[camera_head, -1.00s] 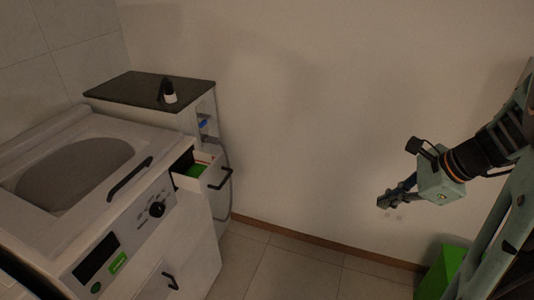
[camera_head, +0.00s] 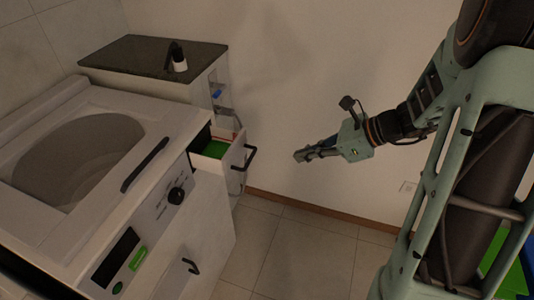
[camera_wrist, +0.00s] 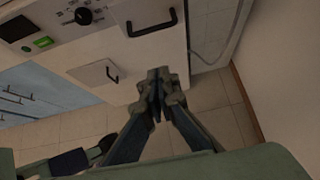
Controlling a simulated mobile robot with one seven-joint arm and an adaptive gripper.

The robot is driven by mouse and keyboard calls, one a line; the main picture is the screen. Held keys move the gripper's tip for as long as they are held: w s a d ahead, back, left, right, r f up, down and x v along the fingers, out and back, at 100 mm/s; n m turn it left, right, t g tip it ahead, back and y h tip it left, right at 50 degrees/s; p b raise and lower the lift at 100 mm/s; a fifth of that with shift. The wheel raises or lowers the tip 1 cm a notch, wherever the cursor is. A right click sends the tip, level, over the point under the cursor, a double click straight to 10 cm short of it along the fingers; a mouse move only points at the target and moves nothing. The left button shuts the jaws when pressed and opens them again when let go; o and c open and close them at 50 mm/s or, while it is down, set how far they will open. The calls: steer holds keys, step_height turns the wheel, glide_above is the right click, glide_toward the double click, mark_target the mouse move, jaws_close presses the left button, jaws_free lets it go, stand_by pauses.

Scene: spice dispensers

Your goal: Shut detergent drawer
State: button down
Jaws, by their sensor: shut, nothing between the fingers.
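The detergent drawer (camera_head: 236,154) is a small white drawer with a dark handle (camera_head: 250,157). It stands pulled out at the upper right of the white washing machine's front, and green shows inside it in the head view. In the wrist view the drawer front (camera_wrist: 146,17) is at the top, above my gripper. My gripper (camera_head: 299,156) is to the right of the drawer in the head view, apart from it, with its fingers together and empty. In the wrist view my gripper (camera_wrist: 158,82) points toward the machine's front.
The washing machine (camera_head: 215,222) has a black knob (camera_head: 176,195), a dark display and a lower handle (camera_head: 190,266). A dark-topped cabinet (camera_head: 150,57) with a small black-and-white bottle (camera_head: 178,62) stands behind. A wall is close on the right; tiled floor (camera_head: 290,250) is clear.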

steer(key=w+a+f+b, duration=0.1)
steer(key=w+a+f, duration=0.1)
steer(key=a, duration=0.3)
steer(key=w+a+f+b, duration=0.1)
steer(key=w+a+f, duration=0.1)
steer(key=a, duration=0.3)
steer(key=shift+a+f, duration=0.3)
steer(key=shift+f, duration=0.4)
glide_toward(225, 149)
steer(key=a+f, duration=0.1)
steer(key=a, duration=0.3)
steer(key=s+a+f, duration=0.1)
steer(key=a, duration=0.1)
steer(key=shift+s+f, duration=0.1)
steer(key=shift+f, duration=0.25)
steer(key=shift+a, duration=0.1)
